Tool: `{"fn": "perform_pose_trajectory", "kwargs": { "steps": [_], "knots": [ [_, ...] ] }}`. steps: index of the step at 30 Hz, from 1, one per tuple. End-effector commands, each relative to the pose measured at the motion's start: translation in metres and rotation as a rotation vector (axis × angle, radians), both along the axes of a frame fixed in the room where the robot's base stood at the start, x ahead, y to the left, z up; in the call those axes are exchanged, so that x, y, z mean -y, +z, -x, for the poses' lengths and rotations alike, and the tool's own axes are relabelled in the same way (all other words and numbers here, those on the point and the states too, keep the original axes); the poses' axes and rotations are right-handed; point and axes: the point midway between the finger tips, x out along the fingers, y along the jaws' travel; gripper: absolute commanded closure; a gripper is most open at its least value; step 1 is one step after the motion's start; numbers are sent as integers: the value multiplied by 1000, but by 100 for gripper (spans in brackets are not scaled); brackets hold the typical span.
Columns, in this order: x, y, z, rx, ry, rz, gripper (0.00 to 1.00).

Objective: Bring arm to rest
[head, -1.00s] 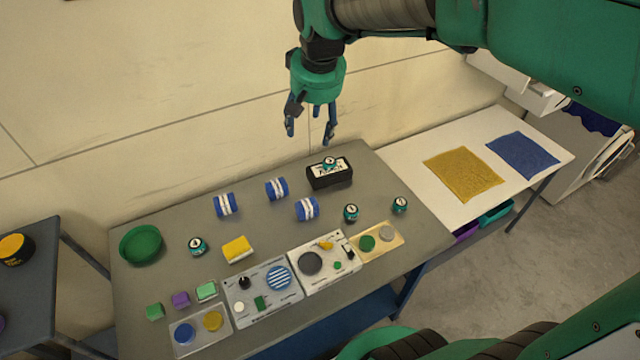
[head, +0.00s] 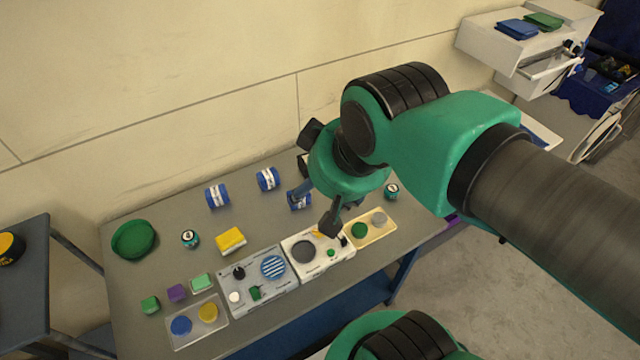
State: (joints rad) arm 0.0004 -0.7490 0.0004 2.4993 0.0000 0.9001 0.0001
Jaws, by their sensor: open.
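My gripper (head: 318,210) is at the end of my green arm, over the right part of the grey table (head: 165,282). Its fingers are spread apart and nothing shows between them. One finger is in front of a blue and white roll (head: 301,199), and the other is above the right white control panel (head: 318,262). Whether either finger touches anything cannot be told.
Blue and white rolls (head: 217,196) (head: 268,179), a green bowl (head: 134,239), a yellow sponge (head: 230,240), small jars (head: 189,238) and a control panel (head: 260,283) stand on the table. A tan tray (head: 377,238) is near my gripper. Open floor (head: 455,290) lies at right.

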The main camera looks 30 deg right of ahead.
Motion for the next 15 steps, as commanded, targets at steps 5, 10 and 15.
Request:
{"fn": "perform_pose_trajectory", "kwargs": {
  "steps": [5, 10, 15],
  "knots": [
    [0, 0, 1, 1, 1, 0, 38],
    [0, -1, 1, 1, 1, 0, 38],
    [0, -10, 0, 1, 1, 0, 38]
  ]
}}
